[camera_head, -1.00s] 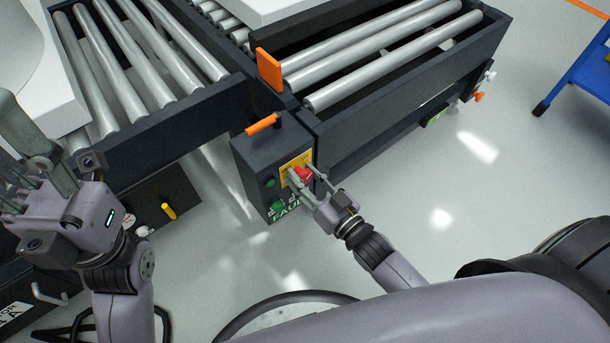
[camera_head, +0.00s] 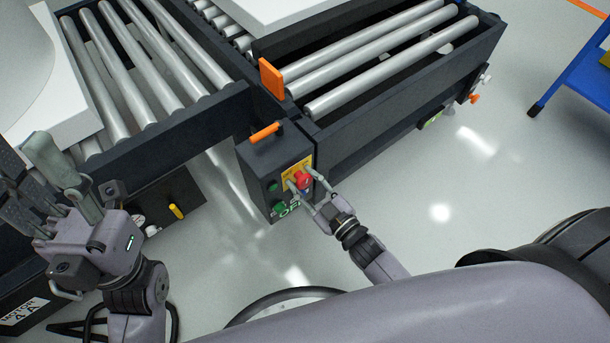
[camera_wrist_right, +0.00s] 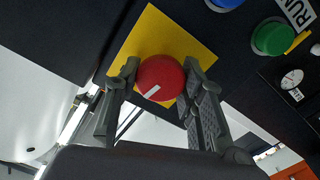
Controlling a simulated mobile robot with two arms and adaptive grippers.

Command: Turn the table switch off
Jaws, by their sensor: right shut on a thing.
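The switch is a red round knob (camera_head: 303,180) with a white line, on a yellow plate (camera_head: 291,167) on the front of a dark control box (camera_head: 268,158). My right gripper (camera_head: 303,187) is shut on the knob, one finger on each side. In the right wrist view the knob (camera_wrist_right: 160,78) sits between the fingertips (camera_wrist_right: 160,72), its white line slanting toward the lower left. Part of the yellow plate (camera_wrist_right: 170,32) shows behind it. My left gripper (camera_head: 40,160) is at the left, away from the box, with its fingers apart and empty.
Green buttons (camera_head: 278,207) sit on the box left of the knob; a blue button shows close by. An orange handle (camera_head: 265,132) tops the box. Roller conveyors (camera_head: 390,60) stand behind. A blue frame (camera_head: 575,75) stands far right; floor between is clear.

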